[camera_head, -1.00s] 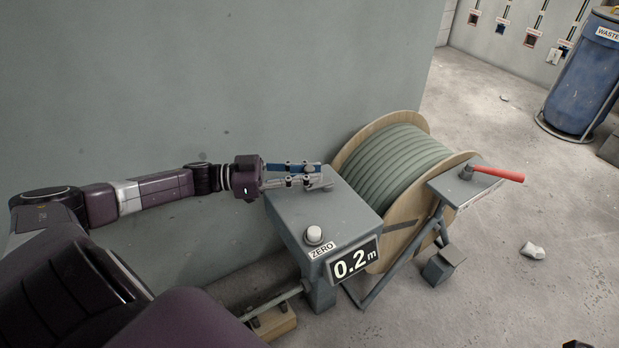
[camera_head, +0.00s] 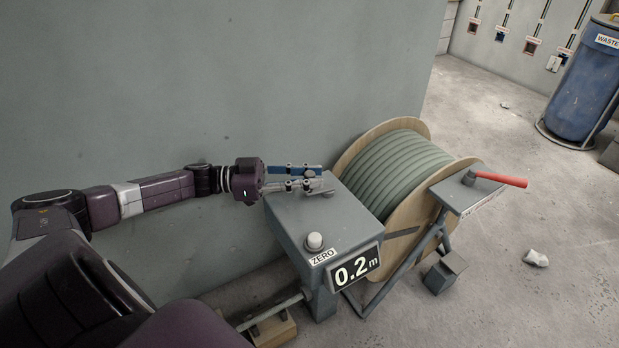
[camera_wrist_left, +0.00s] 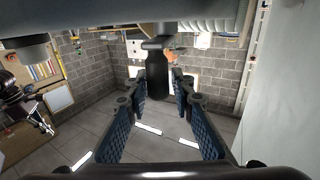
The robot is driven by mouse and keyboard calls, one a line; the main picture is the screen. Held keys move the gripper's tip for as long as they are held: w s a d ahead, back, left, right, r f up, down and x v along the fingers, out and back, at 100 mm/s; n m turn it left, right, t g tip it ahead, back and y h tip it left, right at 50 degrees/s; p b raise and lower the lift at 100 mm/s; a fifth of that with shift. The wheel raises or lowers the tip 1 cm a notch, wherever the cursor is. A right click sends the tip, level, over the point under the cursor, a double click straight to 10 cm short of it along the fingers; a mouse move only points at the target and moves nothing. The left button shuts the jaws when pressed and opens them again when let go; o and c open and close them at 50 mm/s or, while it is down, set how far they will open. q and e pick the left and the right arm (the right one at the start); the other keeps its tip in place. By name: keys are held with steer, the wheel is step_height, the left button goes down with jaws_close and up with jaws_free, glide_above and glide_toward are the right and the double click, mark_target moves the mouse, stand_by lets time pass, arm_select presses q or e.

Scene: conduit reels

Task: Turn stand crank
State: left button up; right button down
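My left gripper (camera_head: 322,180) is at the far edge of the grey counter box (camera_head: 345,215), its fingers pointing right. In the left wrist view its two blue-padded fingers (camera_wrist_left: 157,115) stand apart. A dark upright grip (camera_wrist_left: 158,75), seemingly a crank handle, hangs from the grey body above and shows between them. I cannot tell whether a finger touches it. In the head view the gripper hides most of that spot. The wood-flanged reel (camera_head: 400,165) with green-grey conduit stands right of the box. My right gripper is not in view.
The box has a white ZERO button (camera_head: 315,241) and a display (camera_head: 355,268) reading 0.2 m. A red lever (camera_head: 502,179) sits on the stand's right plate. A wall (camera_head: 200,80) runs behind.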

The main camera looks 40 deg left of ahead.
arm_select(q)
steer(key=shift+o, duration=1.3)
step_height(320, 180, up, 10)
steer(key=shift+f, duration=0.1)
